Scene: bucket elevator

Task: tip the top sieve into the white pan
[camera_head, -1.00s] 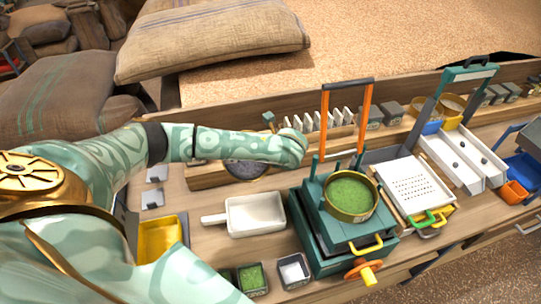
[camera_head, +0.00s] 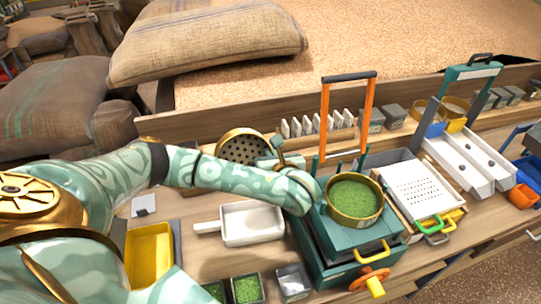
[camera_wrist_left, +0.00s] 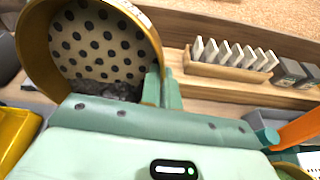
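A round brass sieve (camera_head: 243,147) with a plate of large dark holes is held up behind my left forearm, tilted on edge. In the left wrist view the sieve (camera_wrist_left: 95,40) shows its inside, with dark lumps resting low against the rim. My left gripper (camera_wrist_left: 160,88) has its fingers at the sieve's rim and appears shut on it. In the head view this gripper (camera_head: 275,158) is partly hidden by my arm. The white pan (camera_head: 252,222), with a handle to the left, lies on the bench in front of my forearm. My right gripper is not in view.
A teal machine (camera_head: 345,240) with another brass sieve (camera_head: 355,199) of green grains on top stands right of the pan. An orange upright frame (camera_head: 325,120) rises behind it. A yellow bin (camera_head: 150,253) is at the left. Small boxes (camera_head: 247,290) stand in front.

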